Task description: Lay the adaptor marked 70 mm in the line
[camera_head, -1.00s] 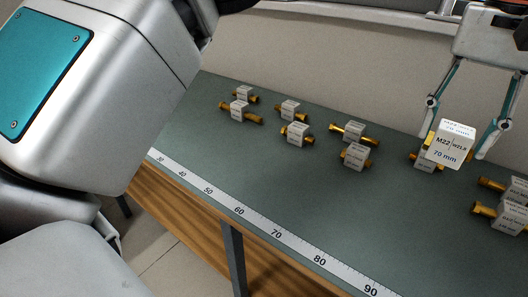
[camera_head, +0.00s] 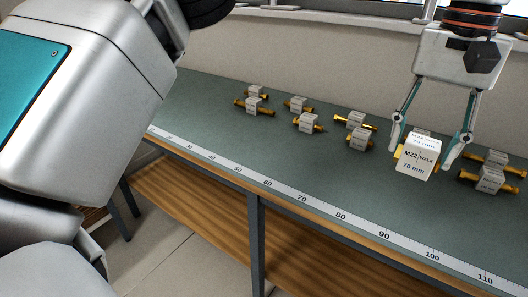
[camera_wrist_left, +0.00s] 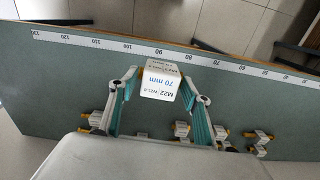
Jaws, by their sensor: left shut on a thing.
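The adaptor marked M22 and 70 mm (camera_head: 415,160) is a white block with brass showing at its left side. My left gripper (camera_head: 424,153) is shut on it, one finger on each side. It appears held above the bench, though its exact height is hard to judge. In the left wrist view the same adaptor (camera_wrist_left: 160,80) sits between the fingers, its label facing the camera. Similar adaptors stand on the bench in a loose line, including a pair at the far left (camera_head: 254,106), one in the middle (camera_head: 360,139) and one at the right (camera_head: 490,181). My right gripper is out of view.
The green bench top (camera_head: 290,160) is clear between the adaptors and the white ruler strip (camera_head: 325,210) along its front edge. A wall rises behind the bench. A wooden shelf (camera_head: 215,205) lies below.

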